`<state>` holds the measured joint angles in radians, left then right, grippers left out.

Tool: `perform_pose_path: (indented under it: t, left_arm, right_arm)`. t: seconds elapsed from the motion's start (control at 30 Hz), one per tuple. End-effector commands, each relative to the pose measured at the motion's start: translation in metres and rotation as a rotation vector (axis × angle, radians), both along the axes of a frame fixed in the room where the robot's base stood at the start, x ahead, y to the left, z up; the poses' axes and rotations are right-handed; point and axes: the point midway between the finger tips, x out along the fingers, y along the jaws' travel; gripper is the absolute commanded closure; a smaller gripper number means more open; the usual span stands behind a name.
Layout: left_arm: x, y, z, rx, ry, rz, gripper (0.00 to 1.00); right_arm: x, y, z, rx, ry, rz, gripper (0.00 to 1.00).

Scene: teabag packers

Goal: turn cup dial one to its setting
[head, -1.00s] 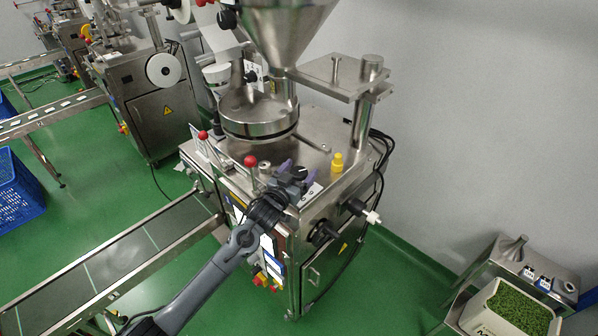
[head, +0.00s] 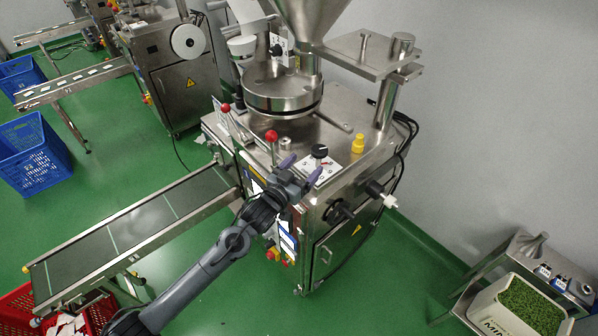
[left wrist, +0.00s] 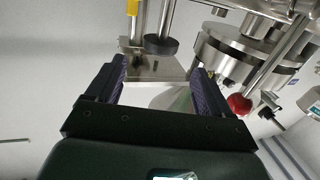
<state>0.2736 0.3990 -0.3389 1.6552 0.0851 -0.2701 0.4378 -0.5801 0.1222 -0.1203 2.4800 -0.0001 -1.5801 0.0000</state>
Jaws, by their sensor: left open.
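The cup dial, a black knob (head: 319,151), stands on a white marked plate (head: 327,171) on the top of the steel packing machine (head: 352,112). Its exact setting is too small to read. My left gripper (head: 302,167) is open and empty, its two purple-padded fingers spread just on the near side of the dial, apart from it. In the left wrist view the open fingers (left wrist: 160,68) have nothing between them. A dark round piece (left wrist: 161,46) shows past the tips; I cannot tell if it is the dial. My right gripper is not in view.
A red ball knob (head: 271,136) stands left of the dial, and shows in the left wrist view (left wrist: 239,104). A yellow part (head: 358,144) sits to the right. The round drum (head: 283,92) is behind. A conveyor (head: 130,222) runs off left.

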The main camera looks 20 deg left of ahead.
Motion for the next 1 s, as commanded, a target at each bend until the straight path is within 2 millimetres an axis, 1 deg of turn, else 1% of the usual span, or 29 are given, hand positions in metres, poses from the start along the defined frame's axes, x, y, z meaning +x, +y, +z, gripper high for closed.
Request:
perform_pose_path:
  t: [0.03,0.1,0.2,0.67,0.73,0.77,0.87,0.97,1.0]
  left_arm:
    - [-0.006,0.001,-0.001,0.001,0.001,0.000,0.19]
    - [-0.012,0.002,-0.001,0.001,0.002,0.000,0.19]
    - [-0.017,0.003,0.000,0.001,0.001,0.000,0.19]
    - [-0.018,0.003,0.000,0.000,0.001,0.000,0.19]
    - [-0.019,0.003,-0.003,0.001,0.005,0.000,0.19]
    - [-0.020,0.003,-0.005,0.000,0.009,0.000,0.19]
    - [-0.028,0.002,-0.023,-0.002,0.038,-0.001,0.19]
    - [-0.045,-0.002,-0.059,-0.017,0.097,-0.001,0.19]
    - [-0.056,-0.005,-0.077,-0.029,0.127,0.000,0.19]
  right_arm:
    - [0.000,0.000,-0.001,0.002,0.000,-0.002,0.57]
    - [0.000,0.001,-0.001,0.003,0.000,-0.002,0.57]
    - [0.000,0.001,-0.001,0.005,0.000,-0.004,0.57]
    - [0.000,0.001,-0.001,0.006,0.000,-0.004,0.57]
    - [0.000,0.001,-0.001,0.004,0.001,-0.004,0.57]
    - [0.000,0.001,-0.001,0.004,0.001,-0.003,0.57]
    - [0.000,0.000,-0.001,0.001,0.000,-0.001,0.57]
    - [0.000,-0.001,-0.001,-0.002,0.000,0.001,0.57]
    - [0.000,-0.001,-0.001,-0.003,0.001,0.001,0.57]
